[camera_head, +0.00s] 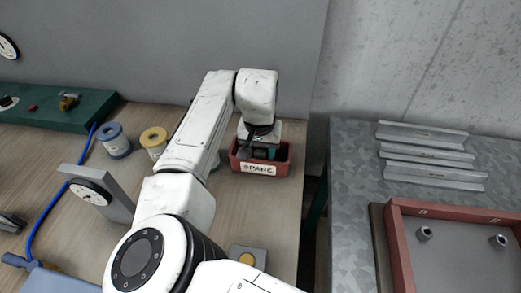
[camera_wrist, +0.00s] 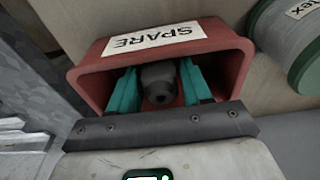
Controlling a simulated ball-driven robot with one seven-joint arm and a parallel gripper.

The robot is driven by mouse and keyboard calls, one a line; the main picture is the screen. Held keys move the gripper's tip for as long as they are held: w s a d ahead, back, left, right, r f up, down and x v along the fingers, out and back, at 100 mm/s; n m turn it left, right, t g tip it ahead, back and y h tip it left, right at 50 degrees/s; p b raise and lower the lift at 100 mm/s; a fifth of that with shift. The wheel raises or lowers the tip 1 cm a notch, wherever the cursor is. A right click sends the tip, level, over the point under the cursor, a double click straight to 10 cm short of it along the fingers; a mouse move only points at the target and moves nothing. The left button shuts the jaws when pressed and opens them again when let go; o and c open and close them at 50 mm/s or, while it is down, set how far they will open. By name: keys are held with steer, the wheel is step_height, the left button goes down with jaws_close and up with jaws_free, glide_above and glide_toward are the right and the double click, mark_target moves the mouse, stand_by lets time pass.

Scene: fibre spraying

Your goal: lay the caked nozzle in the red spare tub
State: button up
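The caked nozzle (camera_wrist: 159,84), a dark grey stubby piece with a round hole in its near end, is between the teal fingers of my gripper (camera_wrist: 160,88). The fingers sit close against its two sides, and my gripper looks shut on it. Nozzle and fingertips are inside the mouth of the red spare tub (camera_wrist: 90,77), which has a white SPARE label. In the head view the red tub (camera_head: 283,168) stands at the bench's right end with my gripper (camera_head: 260,151) reaching in from above. Whether the nozzle touches the tub floor is hidden.
A yellow spool (camera_head: 153,138) and a blue spool (camera_head: 112,136) stand left of my arm. A green-lidded container (camera_wrist: 290,40) is close beside the tub. A metal table with a red-rimmed tray (camera_head: 397,236) lies to the right, across a gap.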

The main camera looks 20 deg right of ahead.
mark_target(260, 154)
steer(key=shift+o, duration=1.4)
step_height(260, 154, up, 12)
steer(key=s+b, duration=0.1)
steer(key=shift+a, duration=0.4)
steer(key=shift+s+r, duration=0.1)
